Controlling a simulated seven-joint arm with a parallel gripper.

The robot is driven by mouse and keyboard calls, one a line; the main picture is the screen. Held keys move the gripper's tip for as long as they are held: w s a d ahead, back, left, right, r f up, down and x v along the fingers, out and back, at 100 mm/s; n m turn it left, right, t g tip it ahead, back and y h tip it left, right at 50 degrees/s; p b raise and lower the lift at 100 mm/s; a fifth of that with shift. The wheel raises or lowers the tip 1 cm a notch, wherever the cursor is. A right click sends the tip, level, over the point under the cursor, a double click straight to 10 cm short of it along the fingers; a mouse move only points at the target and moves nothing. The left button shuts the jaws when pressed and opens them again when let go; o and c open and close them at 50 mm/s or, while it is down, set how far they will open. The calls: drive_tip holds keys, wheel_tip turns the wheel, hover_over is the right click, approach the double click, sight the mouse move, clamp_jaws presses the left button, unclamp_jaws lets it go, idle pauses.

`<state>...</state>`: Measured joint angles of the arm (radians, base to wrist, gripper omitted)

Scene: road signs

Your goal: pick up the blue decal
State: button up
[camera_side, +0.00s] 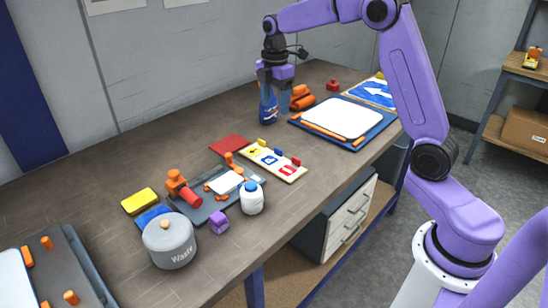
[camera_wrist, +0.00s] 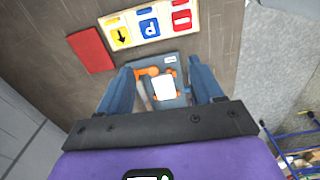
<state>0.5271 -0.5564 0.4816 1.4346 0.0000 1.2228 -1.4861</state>
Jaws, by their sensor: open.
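The blue decal (camera_side: 153,215) looks like a flat blue piece on the bench at the left in the side view. It lies between a yellow piece (camera_side: 139,201) and the grey waste pot, which hides part of it. I do not see it in the wrist view. My gripper (camera_side: 268,118) points down over the far part of the bench, well to the right of and beyond the decal. Its blue fingers are spread and empty; they also show in the wrist view (camera_wrist: 160,68).
A red piece (camera_side: 229,144) and a sign board (camera_side: 284,175) lie nearer my gripper. Bare bench lies at the back left.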

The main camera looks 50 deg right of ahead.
drive_tip(key=w+d, duration=0.2)
drive_tip(key=d, duration=0.2)
hover_over(278, 149)
wheel_tip(278, 149, down, 12)
drive_tip(key=shift+s+d+f, duration=0.1)
drive_tip(key=shift+s+f, duration=0.05)
drive_tip(key=shift+f, duration=2.85)
drive_tip(key=c, duration=1.1)
